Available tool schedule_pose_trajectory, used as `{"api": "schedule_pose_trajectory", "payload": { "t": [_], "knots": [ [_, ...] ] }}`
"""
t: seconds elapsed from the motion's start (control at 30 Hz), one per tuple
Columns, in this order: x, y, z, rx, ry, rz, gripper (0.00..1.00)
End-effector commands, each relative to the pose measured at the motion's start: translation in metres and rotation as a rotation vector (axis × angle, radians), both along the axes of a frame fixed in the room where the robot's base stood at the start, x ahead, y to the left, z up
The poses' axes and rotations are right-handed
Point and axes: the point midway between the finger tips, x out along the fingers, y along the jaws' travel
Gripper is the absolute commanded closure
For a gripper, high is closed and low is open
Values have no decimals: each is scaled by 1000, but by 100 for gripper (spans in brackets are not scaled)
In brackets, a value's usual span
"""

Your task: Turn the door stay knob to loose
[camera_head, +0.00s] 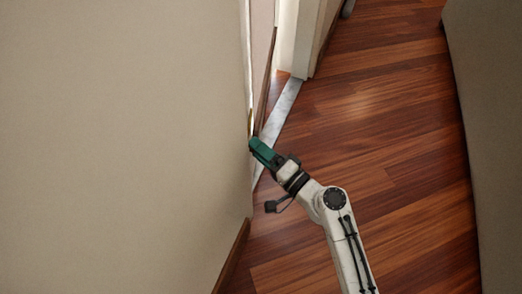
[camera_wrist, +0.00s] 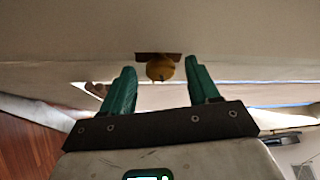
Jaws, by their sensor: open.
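In the wrist view, a rounded brass-yellow knob (camera_wrist: 160,68) sits under a small brown plate (camera_wrist: 158,55) on a pale surface. My gripper (camera_wrist: 161,72) is open, with one green finger on each side of the knob in the picture. In the head view, my green gripper (camera_head: 254,144) is at the edge of the pale wall or panel; the knob cannot be made out there.
A large pale panel (camera_head: 120,140) fills the left of the head view. A white frame post (camera_head: 296,40) and a marble threshold strip (camera_head: 282,112) lie beyond the gripper. Wooden floor (camera_head: 380,130) is clear to the right, up to a beige surface (camera_head: 490,120).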

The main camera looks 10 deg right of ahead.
Motion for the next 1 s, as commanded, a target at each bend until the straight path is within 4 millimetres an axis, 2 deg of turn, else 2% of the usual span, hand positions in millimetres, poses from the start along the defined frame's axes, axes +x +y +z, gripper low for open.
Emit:
{"api": "schedule_pose_trajectory", "payload": {
  "t": [0.23,0.7,1.0],
  "knots": [
    [-11,-10,-1,-3,0,-2,40],
    [-75,-60,-10,0,2,-1,40],
    [-85,-67,-11,0,0,0,40]
  ]
}}
